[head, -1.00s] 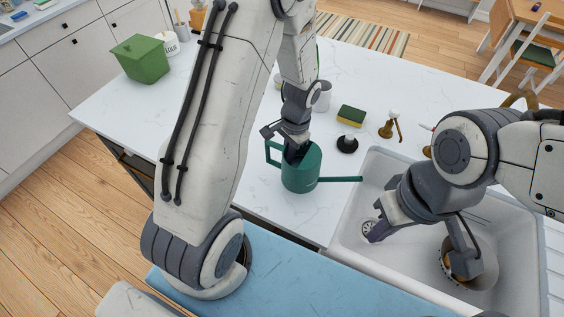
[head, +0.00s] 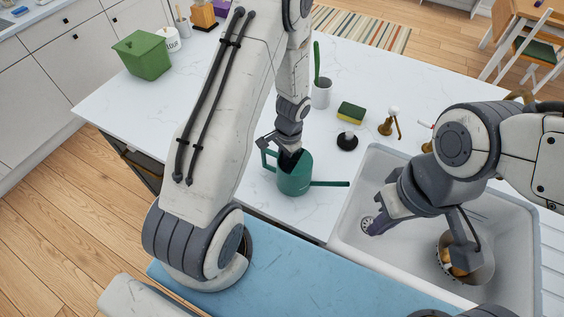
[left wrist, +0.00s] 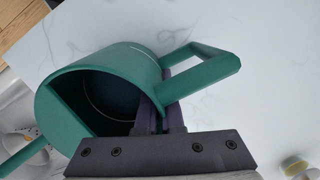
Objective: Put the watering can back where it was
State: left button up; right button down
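The green watering can (head: 294,180) is on or just above the white counter, left of the sink, its thin spout pointing right. My left gripper (head: 290,157) reaches down to its rim on the handle side. In the left wrist view the can (left wrist: 75,95) shows its open top. The purple fingers (left wrist: 160,108) close on its wall near the handle, one inside and one outside. Whether its base touches the counter is unclear. My right gripper (head: 418,245) hangs over the sink with its fingers spread apart, one close to a metal bowl (head: 487,262).
The white sink (head: 345,232) holds the bowl with yellowish contents. A green bin (head: 142,56) is far left. Counter left of the can is clear.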

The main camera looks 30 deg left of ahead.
pick_arm(q)
jog(key=o, duration=0.3)
jog(key=shift+o, duration=0.2)
jog(key=shift+r, duration=0.1)
notch_tip(320, 180, up, 11)
jog(key=w+b, duration=0.1)
jog(key=b, duration=0.2)
jog(key=s+d+r+m, duration=0.1)
jog(key=s+d+r, duration=0.55)
jog(key=d, duration=0.35)
jog(key=s+d+r+h, duration=0.1)
jog(key=s+d+r, duration=0.1)
jog(key=s, duration=0.5)
jog(key=s+d+r+m+t+h, duration=0.1)
jog(key=s+d+r, duration=0.2)
jog(key=s+d, duration=0.2)
jog(key=shift+s, duration=0.95)
